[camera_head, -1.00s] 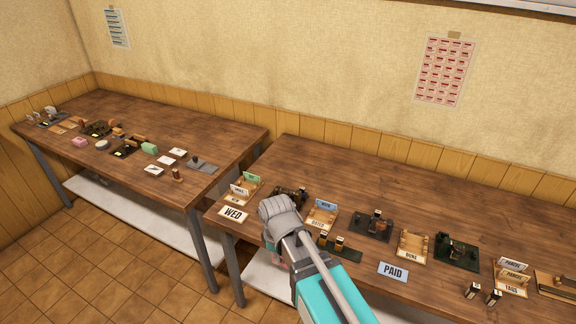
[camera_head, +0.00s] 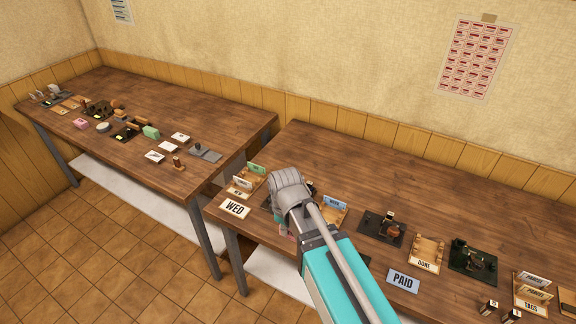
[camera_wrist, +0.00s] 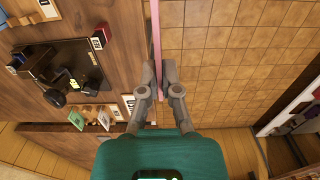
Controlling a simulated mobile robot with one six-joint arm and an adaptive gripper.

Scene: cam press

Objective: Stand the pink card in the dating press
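My gripper (camera_wrist: 157,85) is shut on the pink card (camera_wrist: 156,40), which shows edge-on as a thin pink strip between the fingertips in the wrist view. The card is over the tiled floor, just off the table's front edge. A dark press (camera_wrist: 60,75) stands on the table left of the fingers in the wrist view. It appears to be the press partly hidden behind my arm in the head view. I cannot read a name on it.
The back of the right table (camera_head: 410,185) is clear.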

